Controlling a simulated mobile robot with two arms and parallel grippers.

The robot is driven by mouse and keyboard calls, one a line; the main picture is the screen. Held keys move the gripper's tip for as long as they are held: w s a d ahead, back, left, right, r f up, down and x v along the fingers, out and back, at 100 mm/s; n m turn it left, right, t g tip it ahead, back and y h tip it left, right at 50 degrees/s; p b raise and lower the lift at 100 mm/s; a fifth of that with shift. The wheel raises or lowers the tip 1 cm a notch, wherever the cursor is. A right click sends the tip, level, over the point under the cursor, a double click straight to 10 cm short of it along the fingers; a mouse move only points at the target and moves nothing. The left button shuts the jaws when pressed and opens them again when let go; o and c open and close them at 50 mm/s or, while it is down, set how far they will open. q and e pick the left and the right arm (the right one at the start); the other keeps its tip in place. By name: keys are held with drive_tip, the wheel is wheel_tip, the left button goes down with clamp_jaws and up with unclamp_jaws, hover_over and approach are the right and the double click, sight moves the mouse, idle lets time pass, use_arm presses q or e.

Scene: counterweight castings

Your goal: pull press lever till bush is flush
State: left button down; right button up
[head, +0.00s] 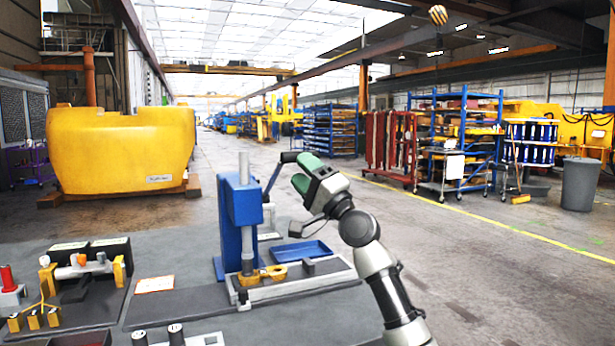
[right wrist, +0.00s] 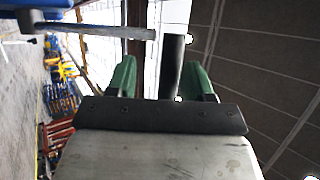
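The blue press (head: 240,212) stands on the bench with its silver ram (head: 247,250) pointing down. Its lever (head: 273,178) slants up to the right and ends in a dark grip (head: 290,157). A yellow casting (head: 276,271) lies on the press base under and beside the ram. I cannot make out the bush or whether it is flush. In the right wrist view the black grip (right wrist: 173,65) shows between the green fingers, nearer the right one; contact cannot be told. My left gripper is out of view.
A blue tray (head: 301,251) lies right of the press. A black fixture (head: 98,262) with yellow parts and a red-handled item (head: 9,280) stand at the left. Dark cylinders (head: 176,334) are at the front edge. Free bench lies behind the press.

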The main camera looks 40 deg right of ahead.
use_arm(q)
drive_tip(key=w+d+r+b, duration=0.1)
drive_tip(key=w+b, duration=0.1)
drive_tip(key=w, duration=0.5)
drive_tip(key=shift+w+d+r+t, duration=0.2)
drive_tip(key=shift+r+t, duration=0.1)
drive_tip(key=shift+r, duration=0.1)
use_arm(e)
drive_tip(key=v, duration=1.1)
drive_tip(key=shift+w, duration=0.15)
